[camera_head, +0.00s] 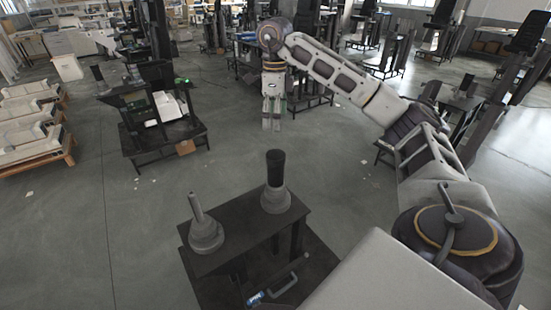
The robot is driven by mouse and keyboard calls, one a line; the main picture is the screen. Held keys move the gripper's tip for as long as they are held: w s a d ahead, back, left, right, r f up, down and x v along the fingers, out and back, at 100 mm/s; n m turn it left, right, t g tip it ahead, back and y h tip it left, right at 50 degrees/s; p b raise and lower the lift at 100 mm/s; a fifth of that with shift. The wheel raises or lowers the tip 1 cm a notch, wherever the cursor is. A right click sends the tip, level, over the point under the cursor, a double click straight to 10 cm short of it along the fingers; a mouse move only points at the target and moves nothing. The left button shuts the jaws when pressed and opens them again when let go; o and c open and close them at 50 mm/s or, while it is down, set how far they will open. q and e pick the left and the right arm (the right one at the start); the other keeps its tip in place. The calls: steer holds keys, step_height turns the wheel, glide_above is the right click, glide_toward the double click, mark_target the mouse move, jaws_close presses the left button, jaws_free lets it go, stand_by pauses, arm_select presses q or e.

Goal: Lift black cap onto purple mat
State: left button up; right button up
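A black cylindrical cap (275,167) stands upright on a grey round base (275,200), at the right of a dark table top. A second grey base (206,234) with a bare thin peg stands at the left of the same top. I see no purple mat in this view. My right gripper (271,124) hangs fingers down, beyond and above the black cap in the picture. Its fingers look apart, with nothing between them, and it is clear of the cap. My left gripper is not in view.
The dark table top (238,226) is small, with a lower shelf that holds a handle and a small blue item (255,299). A dark workbench (165,130) stands behind at the left. Open grey floor surrounds the table.

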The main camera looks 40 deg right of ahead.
mark_target(276, 154)
steer(key=shift+s+f+b, duration=0.1)
steer(key=shift+f+b, duration=0.85)
steer(key=shift+f, duration=2.95)
steer(key=shift+f, duration=0.15)
steer(key=shift+s+a+f+p, duration=0.1)
steer(key=shift+s+f+p, duration=0.1)
steer(key=shift+f+p, duration=0.8)
steer(key=shift+f, duration=1.45)
steer(key=c, duration=1.2)
